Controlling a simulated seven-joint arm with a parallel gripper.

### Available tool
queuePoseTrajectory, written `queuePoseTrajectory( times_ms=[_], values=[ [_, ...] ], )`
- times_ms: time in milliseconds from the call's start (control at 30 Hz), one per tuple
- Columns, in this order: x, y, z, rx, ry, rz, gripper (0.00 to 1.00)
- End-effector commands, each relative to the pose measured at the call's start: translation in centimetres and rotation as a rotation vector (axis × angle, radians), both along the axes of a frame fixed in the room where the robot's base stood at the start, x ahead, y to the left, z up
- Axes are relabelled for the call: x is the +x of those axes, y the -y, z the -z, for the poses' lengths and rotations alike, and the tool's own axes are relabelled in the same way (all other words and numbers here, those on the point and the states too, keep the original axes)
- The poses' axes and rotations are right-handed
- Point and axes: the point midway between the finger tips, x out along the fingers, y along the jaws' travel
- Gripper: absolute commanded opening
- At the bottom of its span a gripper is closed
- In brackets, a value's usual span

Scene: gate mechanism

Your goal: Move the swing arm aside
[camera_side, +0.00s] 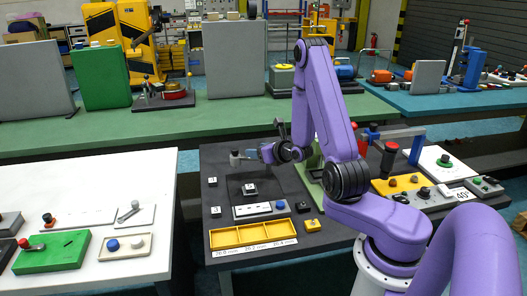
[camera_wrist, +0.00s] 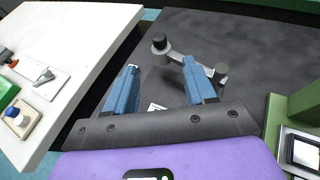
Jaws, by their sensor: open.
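In the wrist view the swing arm (camera_wrist: 176,57) is a grey bar with a dark round knob (camera_wrist: 158,43) at its far end and a grey upright post (camera_wrist: 221,73) at its other end. My gripper (camera_wrist: 161,66) is open, with its two blue fingers apart. The right finger overlaps the bar and hides part of it; I cannot tell whether they touch. The knob shows beyond the gap between the fingertips. In the side view my gripper (camera_side: 248,156) is low over the dark table, and the swing arm is hard to make out beside it.
A green stand (camera_wrist: 293,108) is at the right in the wrist view. A yellow tray (camera_side: 252,234) and a small block with a white label (camera_side: 250,188) are on the dark table (camera_side: 228,170). A white table (camera_side: 150,180) with fixtures stands at left.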

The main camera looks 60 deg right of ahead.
Motion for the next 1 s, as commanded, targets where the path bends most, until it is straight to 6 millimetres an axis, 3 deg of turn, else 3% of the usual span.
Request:
queuePoseTrajectory(
  times_ms=[500,867,1000],
  values=[
    [-2.1,-0.6,-0.9,-0.002,0.001,-0.002,0.55],
    [-2.1,-0.7,-1.0,-0.001,0.001,-0.006,0.55],
    [-0.9,-2.5,-1.6,-0.013,0.012,-0.096,0.55]
  ],
)
